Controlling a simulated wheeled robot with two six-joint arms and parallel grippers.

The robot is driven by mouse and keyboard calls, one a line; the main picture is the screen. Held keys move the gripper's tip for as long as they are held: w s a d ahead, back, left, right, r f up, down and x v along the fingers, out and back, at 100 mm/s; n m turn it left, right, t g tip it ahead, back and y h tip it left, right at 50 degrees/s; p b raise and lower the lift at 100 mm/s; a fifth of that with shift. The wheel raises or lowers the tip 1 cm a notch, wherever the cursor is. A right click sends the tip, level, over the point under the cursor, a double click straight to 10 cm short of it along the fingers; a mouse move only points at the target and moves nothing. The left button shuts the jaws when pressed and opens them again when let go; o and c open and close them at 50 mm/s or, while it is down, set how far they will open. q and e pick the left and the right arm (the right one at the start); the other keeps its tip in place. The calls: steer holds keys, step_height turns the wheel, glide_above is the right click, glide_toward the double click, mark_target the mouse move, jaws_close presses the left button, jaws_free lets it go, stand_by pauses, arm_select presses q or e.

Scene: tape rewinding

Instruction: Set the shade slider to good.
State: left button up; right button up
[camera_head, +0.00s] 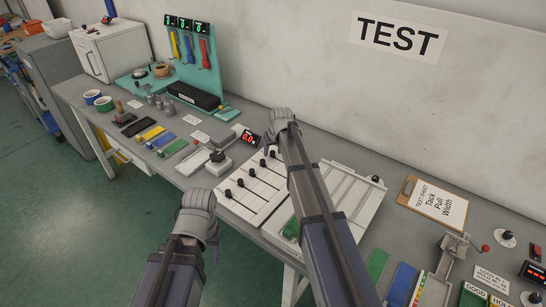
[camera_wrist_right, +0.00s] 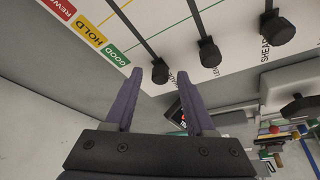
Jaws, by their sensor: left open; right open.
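The white slider panel (camera_head: 251,190) lies on the bench in the head view, with several black knobs on dark slots. In the right wrist view the panel (camera_wrist_right: 215,18) shows three knobs: an end knob (camera_wrist_right: 160,72), a middle knob (camera_wrist_right: 209,53) and one (camera_wrist_right: 275,30) by lettering like "SHEAR". I cannot read which is shade. The red, yellow HOLD (camera_wrist_right: 92,34) and green GOOD (camera_wrist_right: 115,54) labels line its edge. My right gripper (camera_wrist_right: 160,78) is open, the end knob showing between its fingertips; contact is unclear. My left gripper (camera_head: 200,205) is open and empty at the bench's front edge.
A white ribbed tray (camera_head: 345,190) lies right of the panel, partly behind my right arm. A red-digit display (camera_head: 249,137) stands behind the panel. A clipboard (camera_head: 437,202) and a lever device (camera_head: 450,258) are further right. The wall closes off the back.

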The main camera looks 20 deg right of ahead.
steer(key=shift+f, duration=0.1)
steer(key=shift+c, duration=0.2)
jaws_close()
stand_by(1.2)
